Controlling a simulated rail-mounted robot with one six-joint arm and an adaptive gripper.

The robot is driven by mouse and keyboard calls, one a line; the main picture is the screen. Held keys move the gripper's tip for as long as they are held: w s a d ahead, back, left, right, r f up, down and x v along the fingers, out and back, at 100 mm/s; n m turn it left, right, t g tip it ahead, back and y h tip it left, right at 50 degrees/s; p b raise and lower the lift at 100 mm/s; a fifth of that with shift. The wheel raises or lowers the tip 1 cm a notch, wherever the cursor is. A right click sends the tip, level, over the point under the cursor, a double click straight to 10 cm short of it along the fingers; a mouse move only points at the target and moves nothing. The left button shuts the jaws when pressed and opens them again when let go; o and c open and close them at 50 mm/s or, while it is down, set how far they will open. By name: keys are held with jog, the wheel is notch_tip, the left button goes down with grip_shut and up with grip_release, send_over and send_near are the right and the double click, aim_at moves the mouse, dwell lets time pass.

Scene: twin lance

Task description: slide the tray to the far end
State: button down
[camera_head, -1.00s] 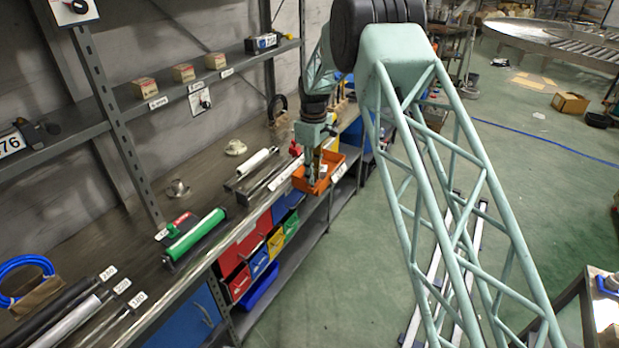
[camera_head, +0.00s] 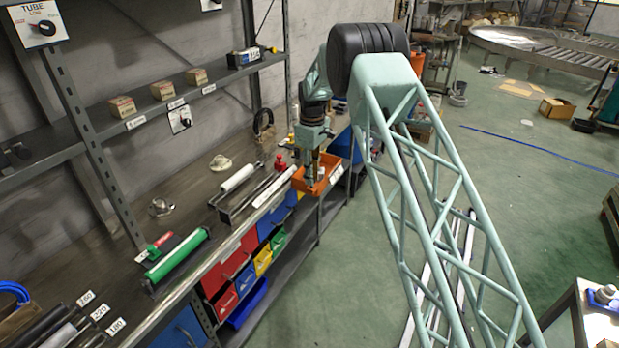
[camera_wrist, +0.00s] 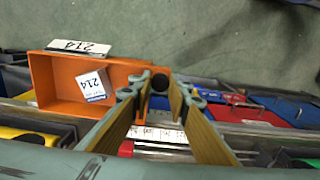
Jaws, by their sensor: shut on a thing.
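The orange tray (camera_head: 326,167) sits at the front edge of the long workbench in the head view, with a white number label on its outer side. My gripper (camera_head: 311,184) points down at the tray. The exact contact is partly hidden by the fingers.
The workbench (camera_head: 195,200) carries a green roller (camera_head: 177,254), a white roller (camera_head: 238,177) and a red-topped item (camera_head: 280,162). Coloured bins (camera_head: 228,264) sit below its edge. A shelf (camera_head: 50,145) runs above. Green floor (camera_head: 350,270) lies to the right.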

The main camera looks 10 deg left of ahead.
jog(key=shift+w+r, duration=0.2)
jog(key=shift+w, duration=0.05)
jog(key=c, duration=2.5)
grip_release()
jog(key=shift+w+f, duration=0.1)
jog(key=shift+c, duration=0.2)
jog(key=shift+o, duration=0.4)
notch_tip(320, 180, up, 12)
